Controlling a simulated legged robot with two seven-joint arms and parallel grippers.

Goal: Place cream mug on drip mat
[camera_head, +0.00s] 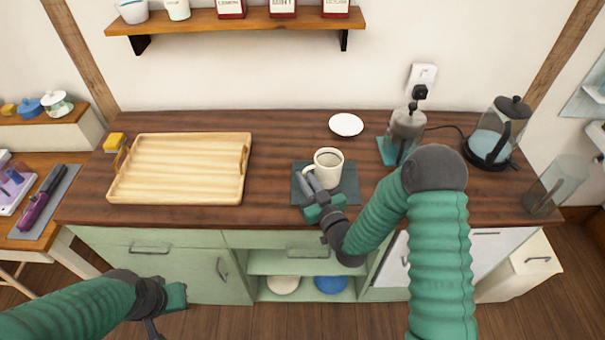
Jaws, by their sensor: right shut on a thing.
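The cream mug (328,167) is upright over the dark grey drip mat (346,192) on the wooden counter. I cannot tell whether its base touches the mat. My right gripper (312,184) comes from the front and is shut on the mug at its left side, near the handle. The mug hides part of the mat's middle. My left gripper (172,297) is low at the lower left, in front of the cabinet and away from the mug. Its fingers are too unclear to judge.
A wooden tray (180,196) lies left on the counter (270,214), with a yellow block (114,142) beside it. A white saucer (346,125) is behind the mat. A grinder-like jar (406,125), a kettle (490,140) and a glass container (553,185) stand to the right.

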